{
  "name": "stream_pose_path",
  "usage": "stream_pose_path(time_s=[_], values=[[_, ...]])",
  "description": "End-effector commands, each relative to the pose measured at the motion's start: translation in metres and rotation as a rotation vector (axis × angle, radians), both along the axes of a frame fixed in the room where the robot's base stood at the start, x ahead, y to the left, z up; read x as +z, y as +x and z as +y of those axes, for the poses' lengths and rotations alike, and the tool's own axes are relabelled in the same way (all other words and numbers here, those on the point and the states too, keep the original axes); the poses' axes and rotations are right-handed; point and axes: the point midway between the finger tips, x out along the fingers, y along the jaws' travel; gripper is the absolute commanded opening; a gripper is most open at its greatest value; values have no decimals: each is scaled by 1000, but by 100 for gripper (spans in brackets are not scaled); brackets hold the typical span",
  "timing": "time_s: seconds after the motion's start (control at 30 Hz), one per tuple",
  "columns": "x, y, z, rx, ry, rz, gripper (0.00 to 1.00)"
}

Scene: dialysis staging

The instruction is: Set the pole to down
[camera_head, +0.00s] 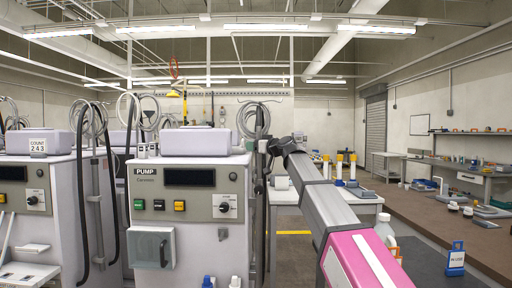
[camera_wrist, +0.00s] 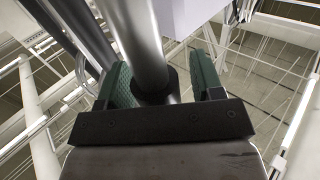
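The pole (camera_wrist: 143,40) is a smooth grey metal rod with a dark collar near my gripper. In the wrist view it runs between the two green-padded fingers of my gripper (camera_wrist: 165,72). The fingers stand apart; a gap shows between the rod and the right finger, and the left pad lies close to the rod, contact unclear. In the head view my arm reaches from the lower right to the right side of the PUMP machine (camera_head: 190,178), where a dark upright pole (camera_head: 262,185) stands. My fingers are not clear there.
Another white machine (camera_head: 40,190), labelled COUNT 243, stands at the left. A white table (camera_head: 350,195) is behind my arm. A brown bench (camera_head: 455,230) with bottles and tools runs along the right. Coiled hoses hang above the machines.

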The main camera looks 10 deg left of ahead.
Motion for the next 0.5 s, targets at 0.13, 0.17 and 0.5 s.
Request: stream_pose_path(time_s=[0.13,0.17,0.5], values=[[0,0,0,0,-1,-1,61],[0,0,0,0,-1,-1,61],[0,-8,-12,-1,-1,-2,61]])
